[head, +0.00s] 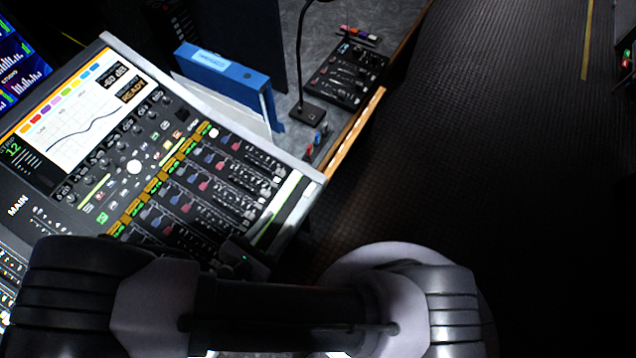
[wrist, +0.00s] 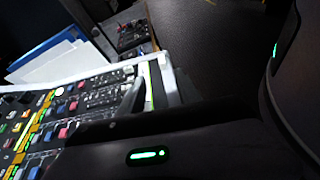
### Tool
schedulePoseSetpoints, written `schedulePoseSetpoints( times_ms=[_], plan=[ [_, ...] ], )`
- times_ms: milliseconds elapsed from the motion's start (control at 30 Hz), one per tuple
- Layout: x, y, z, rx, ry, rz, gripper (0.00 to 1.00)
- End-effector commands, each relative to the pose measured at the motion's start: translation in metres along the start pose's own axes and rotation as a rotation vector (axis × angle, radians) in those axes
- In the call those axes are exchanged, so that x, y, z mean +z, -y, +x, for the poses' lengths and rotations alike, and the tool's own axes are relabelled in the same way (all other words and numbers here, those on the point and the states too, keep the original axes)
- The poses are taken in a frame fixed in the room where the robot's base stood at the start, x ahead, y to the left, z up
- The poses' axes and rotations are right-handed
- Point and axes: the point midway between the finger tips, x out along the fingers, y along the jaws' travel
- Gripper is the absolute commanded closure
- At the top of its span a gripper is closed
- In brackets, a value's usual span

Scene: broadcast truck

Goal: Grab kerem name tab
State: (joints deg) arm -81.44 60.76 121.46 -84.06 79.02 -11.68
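I cannot make out a tab that reads "kerem" in either view. A pale strip with green on it (head: 280,207) runs along the right end of the mixing console (head: 312,172); it also shows in the wrist view (wrist: 148,88), and I can read no name on it. Dark parts of my own arm fill the lower and right wrist view.
A blue binder with a white label (head: 222,72) stands behind the console, with white sheets beside it. A small control panel (head: 347,75) and a thin black stand (head: 306,112) are on the grey desk. The dark floor (head: 480,130) to the right is clear.

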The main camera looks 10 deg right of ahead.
Motion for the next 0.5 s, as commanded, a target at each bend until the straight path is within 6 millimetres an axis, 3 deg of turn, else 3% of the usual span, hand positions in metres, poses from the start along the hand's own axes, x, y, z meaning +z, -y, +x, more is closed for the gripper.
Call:
schedulePoseSetpoints(
  times_ms=[33,200,500],
  plan=[
    [-0.004,0.002,0.018,-0.008,0.003,-0.001,0.60],
    [-0.004,0.003,0.069,-0.009,0.000,0.001,0.60],
    [-0.003,0.005,0.117,-0.009,-0.001,0.003,0.60]
  ],
)
